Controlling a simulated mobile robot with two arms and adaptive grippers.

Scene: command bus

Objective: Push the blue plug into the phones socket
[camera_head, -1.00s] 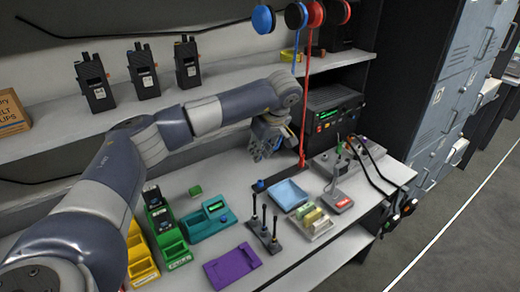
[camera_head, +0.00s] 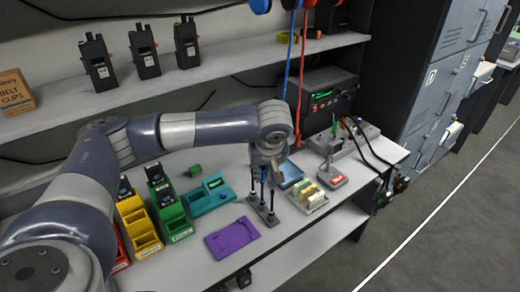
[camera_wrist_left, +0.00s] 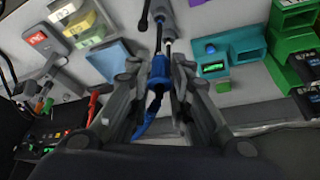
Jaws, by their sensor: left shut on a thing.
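My left gripper (camera_head: 266,172) is shut on the blue plug (camera_wrist_left: 158,72), seen between its fingers in the left wrist view; a blue cable trails from it there. In the head view the gripper hangs over the antenna stand (camera_head: 262,212), and the plug is hard to make out. In the wrist view two upright antennas (camera_wrist_left: 167,45) stand close beyond the plug; I cannot tell whether they touch. A black console (camera_head: 328,95) with a green display stands at the back right, apart from the plug. I cannot make out the phones label or socket. My right gripper is not in view.
A red cable (camera_head: 301,70) hangs near the console. A light-blue tray (camera_head: 290,174), a tray of coloured blocks (camera_head: 308,197) and a red-labelled device (camera_head: 333,181) stand right of the gripper. A teal unit (camera_head: 208,197) and purple plate (camera_head: 232,238) lie left.

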